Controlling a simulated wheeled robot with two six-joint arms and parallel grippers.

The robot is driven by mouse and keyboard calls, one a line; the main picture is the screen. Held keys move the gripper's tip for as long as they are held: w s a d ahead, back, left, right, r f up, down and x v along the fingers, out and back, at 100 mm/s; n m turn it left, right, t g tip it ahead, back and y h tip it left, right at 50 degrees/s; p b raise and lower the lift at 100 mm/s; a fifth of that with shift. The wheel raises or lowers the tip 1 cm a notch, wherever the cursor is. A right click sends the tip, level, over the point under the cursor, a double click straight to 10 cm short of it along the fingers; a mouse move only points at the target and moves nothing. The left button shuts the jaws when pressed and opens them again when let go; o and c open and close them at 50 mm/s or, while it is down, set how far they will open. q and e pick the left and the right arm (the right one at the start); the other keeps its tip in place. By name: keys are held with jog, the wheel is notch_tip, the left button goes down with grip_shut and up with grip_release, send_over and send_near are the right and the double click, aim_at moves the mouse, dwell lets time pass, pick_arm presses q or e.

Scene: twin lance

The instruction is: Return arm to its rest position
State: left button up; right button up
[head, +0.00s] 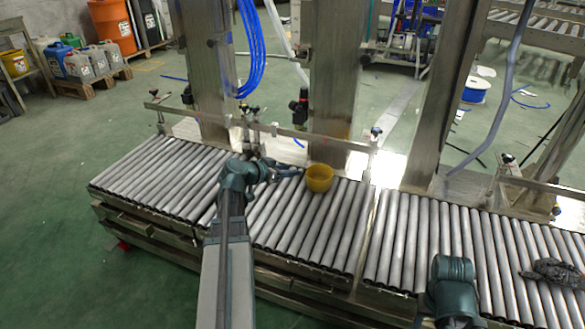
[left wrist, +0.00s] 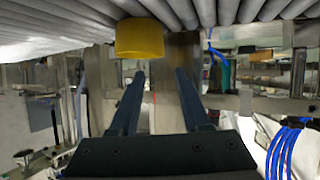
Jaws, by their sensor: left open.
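My left arm reaches up from the bottom of the head view over the roller conveyor (head: 310,240). Its gripper (head: 284,170) points right, toward a yellow bowl (head: 319,178) on the rollers. In the left wrist view, which looks upside down, the two dark fingers of the gripper (left wrist: 160,75) are apart with nothing between them. The yellow bowl (left wrist: 139,38) shows beyond the fingertips, apart from them. Part of my right arm shows at the lower right of the head view, but its gripper cannot be made out.
A dark crumpled thing (head: 556,272) lies on the rollers at the far right. Steel posts (head: 335,80) and a guide rail (head: 325,141) stand along the far side of the conveyor. Blue hoses (head: 252,50) hang behind the left gripper.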

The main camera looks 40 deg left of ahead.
pick_arm(q)
jog(key=shift+d, duration=0.1)
dwell(0.4)
jog(key=s+d+f+m+g+h+p, duration=0.2)
jog(key=d+g+p, duration=0.5)
jog(key=d, duration=1.9)
jog(key=s+d+r+m+g+y+p, duration=0.1)
jog(key=s+d+r+g+y+p, duration=0.2)
jog(key=s+d, duration=0.45)
jog(key=s+d+r+g+y+p, duration=0.1)
jog(key=s+d+g+y+p, duration=0.15)
jog(key=s+d+p, duration=0.4)
notch_tip(320, 180, up, 38)
jog(key=s+p, duration=0.2)
jog(key=p, duration=3.4)
jog(key=shift+s+d+r, duration=0.15)
jog(key=shift+d+r, duration=0.05)
jog(key=shift+d, duration=0.05)
